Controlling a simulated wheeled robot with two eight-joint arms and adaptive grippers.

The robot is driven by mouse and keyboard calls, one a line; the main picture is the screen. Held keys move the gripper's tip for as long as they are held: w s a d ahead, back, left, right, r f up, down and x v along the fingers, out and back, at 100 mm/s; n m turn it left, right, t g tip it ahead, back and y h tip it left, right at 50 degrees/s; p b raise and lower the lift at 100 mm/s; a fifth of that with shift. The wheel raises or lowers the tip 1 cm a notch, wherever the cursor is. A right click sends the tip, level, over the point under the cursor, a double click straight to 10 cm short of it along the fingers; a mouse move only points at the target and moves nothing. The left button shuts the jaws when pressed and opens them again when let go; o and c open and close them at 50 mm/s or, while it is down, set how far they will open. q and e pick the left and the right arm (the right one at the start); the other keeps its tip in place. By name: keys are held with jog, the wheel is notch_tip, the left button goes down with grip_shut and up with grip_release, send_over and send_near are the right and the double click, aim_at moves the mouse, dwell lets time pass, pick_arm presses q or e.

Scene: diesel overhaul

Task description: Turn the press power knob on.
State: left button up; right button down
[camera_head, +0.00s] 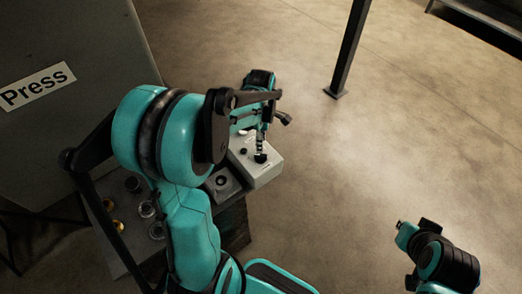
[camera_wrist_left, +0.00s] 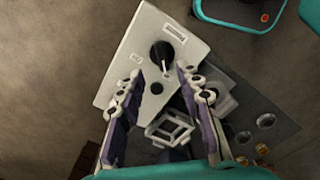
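The press control box (camera_head: 268,172) is a pale grey box with a black round knob (camera_head: 260,157) on its top face. In the left wrist view the knob (camera_wrist_left: 162,55) shows a white pointer mark, with a small black button (camera_wrist_left: 157,88) and small labels on the same face. My left gripper (camera_wrist_left: 160,73) is open. Its two fingers are spread either side of the line to the knob, and nothing is between them. In the head view the left gripper (camera_head: 261,143) is right at the knob; whether it touches cannot be told. My right gripper (camera_head: 405,232) is at lower right, away from the box; its opening is unclear.
A large grey cabinet with a "Press" sign (camera_head: 36,86) stands at the left. A tray (camera_head: 115,262) with several round metal parts lies below my left arm, beside a dark socketed block (camera_head: 222,183). A black post (camera_head: 350,50) stands behind.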

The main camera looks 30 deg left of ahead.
aim_at(261, 155)
pick_arm(q)
notch_tip(261, 155, down, 6)
jog(key=shift+s+f+b, duration=0.1)
jog(key=shift+f+b, duration=0.15)
jog(key=shift+b, duration=0.7)
jog(key=shift+f, duration=0.25)
jog(key=shift+s, duration=0.1)
grip_shut()
